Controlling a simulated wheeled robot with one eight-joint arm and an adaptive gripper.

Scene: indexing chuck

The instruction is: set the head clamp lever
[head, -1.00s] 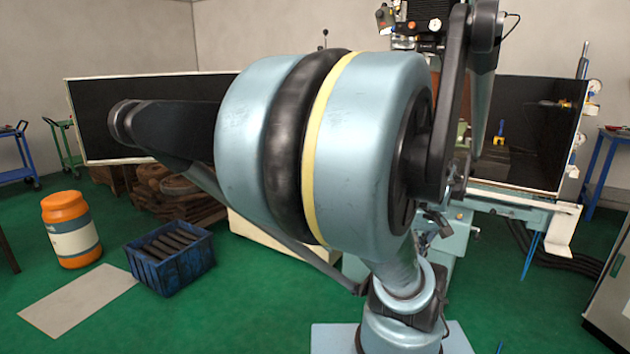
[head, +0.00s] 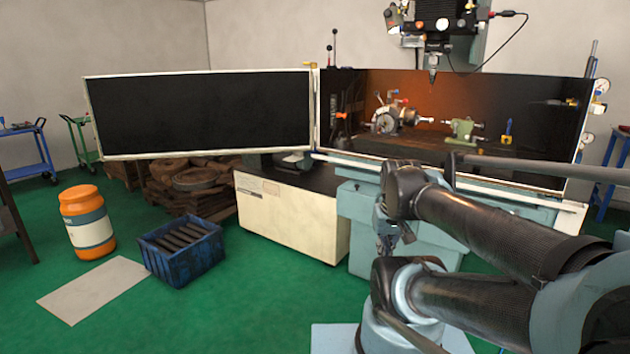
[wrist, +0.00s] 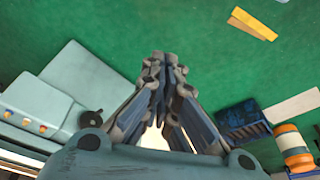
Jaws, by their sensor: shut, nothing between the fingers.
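The indexing head with its chuck (head: 388,118) sits on the machine table inside the enclosure in the head view. Small coloured handles show at its top, but which is the head clamp lever is too small to tell. My gripper (head: 388,243) hangs low in front of the machine, below and well apart from the head. In the wrist view my gripper (wrist: 165,62) has its fingertips together, empty, above the green floor. The head does not show in the wrist view.
A green tailstock (head: 463,129) stands right of the chuck, under the spindle (head: 433,75). A black panel (head: 200,115) stands open at left. A cream cabinet (head: 290,215), blue crate (head: 178,250) and orange drum (head: 87,222) stand on the floor. Open floor lies in front.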

